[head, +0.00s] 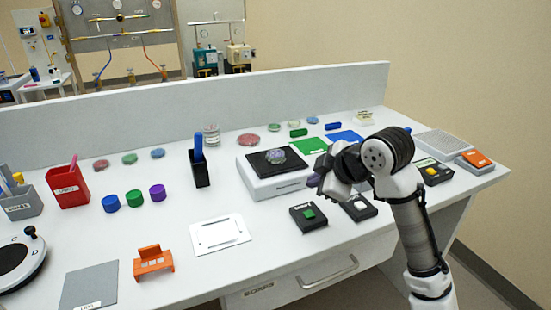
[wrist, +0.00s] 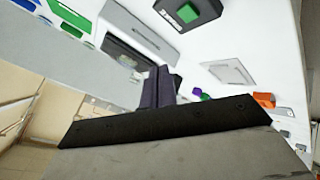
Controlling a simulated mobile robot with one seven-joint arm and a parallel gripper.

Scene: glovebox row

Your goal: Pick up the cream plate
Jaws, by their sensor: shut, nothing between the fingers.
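I cannot tell for sure which thing is the cream plate. A flat, pale, near-white rectangular plate (head: 220,234) with two raised bars lies on the bench left of centre; a similar pale plate shows in the wrist view (wrist: 230,72). A small cream piece (head: 364,118) with a label stands at the back right. My gripper (head: 316,181) is above the bench's front right half, near the scale, to the right of and higher than the pale plate. Its dark fingers (wrist: 158,86) are together and empty in the wrist view.
An orange holder (head: 152,262), grey plate (head: 90,287) and black pen cup (head: 200,168) stand left. A low wall (head: 200,105) closes the back.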

